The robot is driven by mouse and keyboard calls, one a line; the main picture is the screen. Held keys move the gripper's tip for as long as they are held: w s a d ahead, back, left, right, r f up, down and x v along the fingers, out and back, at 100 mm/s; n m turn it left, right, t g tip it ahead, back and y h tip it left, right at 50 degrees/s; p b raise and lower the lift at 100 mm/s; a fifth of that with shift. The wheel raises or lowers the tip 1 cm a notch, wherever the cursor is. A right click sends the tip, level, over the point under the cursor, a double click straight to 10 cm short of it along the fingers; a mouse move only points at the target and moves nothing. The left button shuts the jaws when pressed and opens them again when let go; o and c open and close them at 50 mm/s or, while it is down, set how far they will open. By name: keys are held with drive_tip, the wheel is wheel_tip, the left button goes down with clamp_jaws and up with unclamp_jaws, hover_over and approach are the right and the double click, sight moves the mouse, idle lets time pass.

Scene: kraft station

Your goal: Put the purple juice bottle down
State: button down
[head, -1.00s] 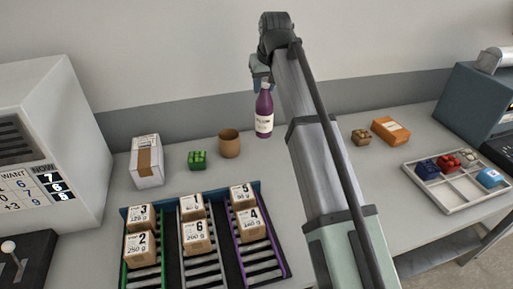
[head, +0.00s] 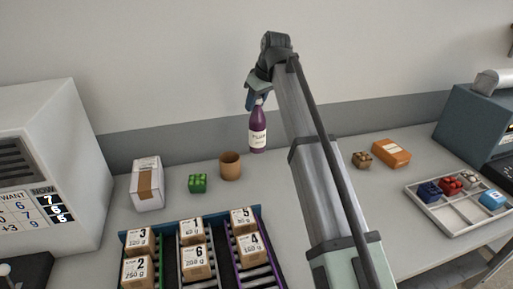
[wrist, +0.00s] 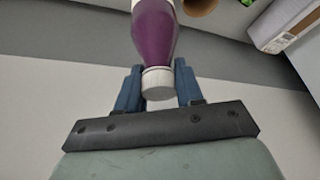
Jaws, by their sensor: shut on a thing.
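The purple juice bottle (head: 257,128) has a white label and hangs upright from my gripper (head: 257,98), near the back of the table. Its base is close to the tabletop; I cannot tell whether it touches. In the wrist view, the blue fingers of my gripper (wrist: 159,88) are on either side of the neck, just by the white cap, and the purple bottle body (wrist: 153,30) extends away from them. My gripper is shut on the bottle.
A brown cup (head: 230,166) stands just left of the bottle, with a green block (head: 198,183) and a white box (head: 147,184) further left. A rack (head: 262,222) of numbered boxes is in front. Right of my arm are a brown block (head: 362,160), an orange box (head: 391,153) and a sectioned tray (head: 437,226).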

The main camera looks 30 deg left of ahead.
sight(256, 126)
wheel_tip(256, 126, down, 9)
idle(0.5)
drive_tip(key=shift+f, duration=0.15)
drive_tip(key=c, duration=0.7)
unclamp_jaws()
drive_tip(key=v, duration=1.2)
